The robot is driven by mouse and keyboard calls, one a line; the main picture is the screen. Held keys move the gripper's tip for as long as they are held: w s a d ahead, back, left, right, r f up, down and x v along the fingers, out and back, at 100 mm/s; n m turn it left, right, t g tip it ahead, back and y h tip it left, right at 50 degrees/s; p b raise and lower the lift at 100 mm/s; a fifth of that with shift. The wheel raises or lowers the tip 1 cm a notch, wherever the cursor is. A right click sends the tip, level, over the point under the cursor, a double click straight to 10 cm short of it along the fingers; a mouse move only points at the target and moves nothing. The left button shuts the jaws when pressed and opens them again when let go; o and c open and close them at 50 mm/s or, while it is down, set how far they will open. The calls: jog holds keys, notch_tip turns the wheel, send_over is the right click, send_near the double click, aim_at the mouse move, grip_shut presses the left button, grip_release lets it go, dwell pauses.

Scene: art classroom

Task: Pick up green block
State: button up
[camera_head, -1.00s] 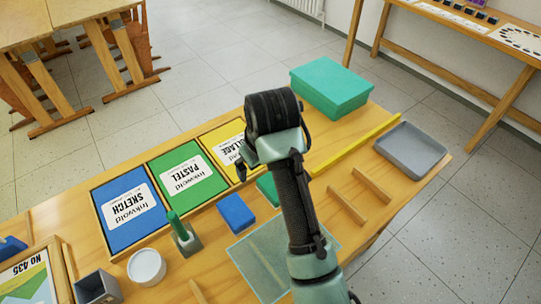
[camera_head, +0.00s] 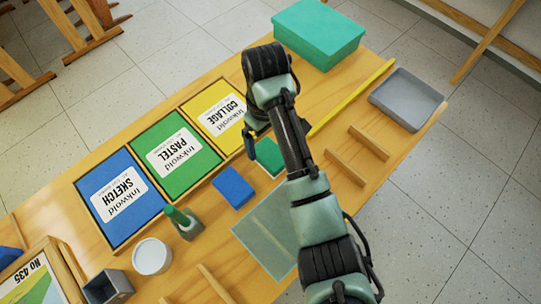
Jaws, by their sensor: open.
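The green block (camera_head: 268,155) lies on the wooden table, just right of the blue block and partly hidden by my arm. My gripper (camera_head: 252,146) hangs from the dark wrist at the end of my arm, close to the upper left of the green block. Its fingers are mostly hidden behind the wrist, but it is open. I see nothing held in it. From this view I cannot tell how high it is above the table.
A blue block (camera_head: 233,187) lies left of the green block. Blue, green and yellow pads (camera_head: 218,110) line the far side. A teal box (camera_head: 318,36), yellow stick (camera_head: 350,98), grey tray (camera_head: 407,100) and wooden strips (camera_head: 346,167) are to the right. A translucent mat (camera_head: 262,238) lies in front.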

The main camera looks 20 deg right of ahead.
aim_at(271, 154)
jog(key=f, duration=0.5)
jog(key=shift+s+d+f, duration=0.2)
jog(key=shift+d+f, duration=0.1)
jog(key=shift+d, duration=0.05)
jog(key=shift+c, duration=0.3)
jog(key=c, duration=1.3)
jog(key=shift+o, duration=0.2)
notch_tip(271, 154, up, 10)
jog(key=p, duration=0.1)
